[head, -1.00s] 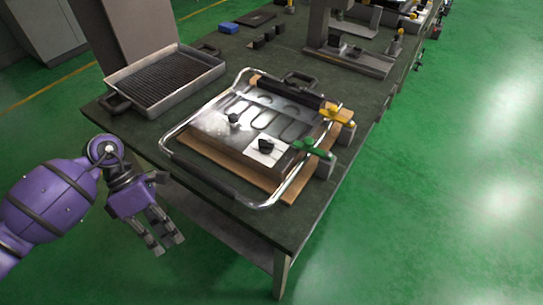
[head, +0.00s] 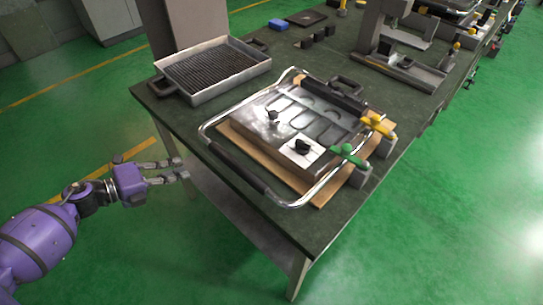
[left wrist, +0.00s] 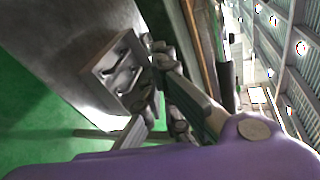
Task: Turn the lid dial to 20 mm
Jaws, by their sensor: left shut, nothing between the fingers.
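The heating element unit (head: 290,115) lies on the dark workbench, with a steel plate on a wooden base and a tubular metal frame around it. A black knob (head: 302,146) sits on a white panel at its near right corner. A second black knob (head: 272,114) sits on the plate further left. I cannot read any scale or tell which knob is the lid dial. My left gripper (head: 185,169) is shut and empty beside the bench's left edge, apart from the unit. In the left wrist view its fingers are close up, and neither knob can be made out.
A ribbed grill tray (head: 215,70) stands on the bench at the back left. Green (head: 347,152) and yellow (head: 378,125) handled clamps stand at the unit's right side. The bench's left edge (head: 180,135) lies between my gripper and the unit. Open green floor surrounds the bench.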

